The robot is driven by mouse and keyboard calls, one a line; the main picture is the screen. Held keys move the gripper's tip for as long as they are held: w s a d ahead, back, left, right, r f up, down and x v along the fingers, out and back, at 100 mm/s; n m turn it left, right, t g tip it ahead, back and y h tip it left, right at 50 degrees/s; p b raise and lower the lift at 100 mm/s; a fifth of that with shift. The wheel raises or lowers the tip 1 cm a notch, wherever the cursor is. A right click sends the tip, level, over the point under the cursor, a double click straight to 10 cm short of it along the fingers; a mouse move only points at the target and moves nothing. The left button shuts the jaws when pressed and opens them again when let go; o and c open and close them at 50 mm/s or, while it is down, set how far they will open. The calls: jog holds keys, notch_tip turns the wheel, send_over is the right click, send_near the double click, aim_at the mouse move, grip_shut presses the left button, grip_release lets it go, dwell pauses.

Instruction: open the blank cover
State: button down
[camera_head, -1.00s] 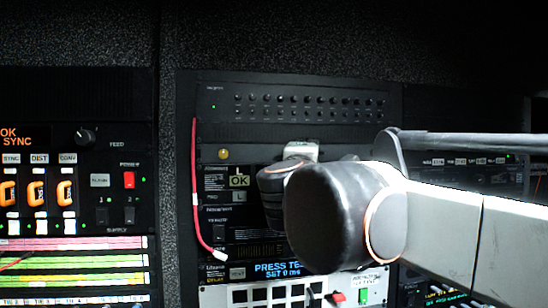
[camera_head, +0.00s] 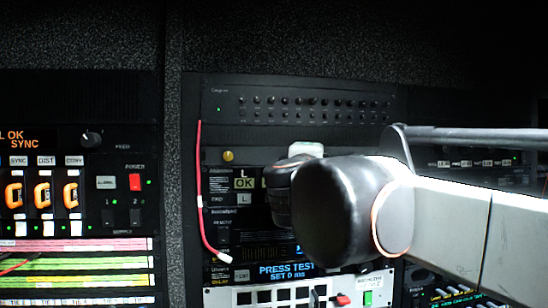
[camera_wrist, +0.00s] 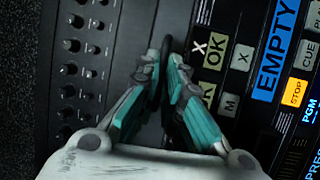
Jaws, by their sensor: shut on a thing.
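I take the blank cover to be the plain dark strip below the row of small knobs (camera_head: 215,135); it shows as a grey strip in the wrist view (camera_wrist: 130,30). A brass knob (camera_head: 228,156) sits just below its left part. In the wrist view my gripper (camera_wrist: 166,62) has its teal-sided fingers together on a thin dark piece at the strip's edge, beside the OK labels. I cannot tell that piece's full shape. In the head view my wrist hides the fingertips and the strip's lower middle.
The knob panel (camera_head: 310,106) is directly above. A red cable (camera_head: 200,190) hangs at the left of the rack. Below are a blue PRESS TEST display (camera_head: 284,268) and red and green switches (camera_head: 368,298). A unit with orange-framed controls (camera_head: 43,194) stands at the left.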

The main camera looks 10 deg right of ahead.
jog(key=shift+r, duration=0.1)
jog(key=r+g+p, duration=0.1)
jog(key=g+p, duration=0.1)
jog(key=r+n+g+y+p, duration=0.1)
jog(key=g+p, duration=0.1)
jog(key=r+n+g+y+p, duration=0.1)
jog(key=g+p, duration=0.1)
jog(key=shift+s+r+g, duration=0.2)
jog(key=shift+r+g, duration=0.05)
jog(key=shift+g, duration=0.05)
jog(key=g, duration=0.1)
jog(key=r+n+g, duration=0.1)
jog(key=shift+w+g+y, duration=0.2)
jog(key=shift+g+y, duration=0.1)
jog(key=shift+w+r+n+g, duration=0.2)
jog(key=shift+r+n+g, duration=0.1)
jog(key=shift+g, duration=0.65)
jog(key=shift+w+r+n+g, duration=0.2)
jog(key=shift+r+g, duration=0.1)
jog(key=shift+g, duration=0.65)
jog(key=shift+w+r+g, duration=0.1)
jog(key=shift+g, duration=0.2)
jog(key=c, duration=1.7)
grip_release()
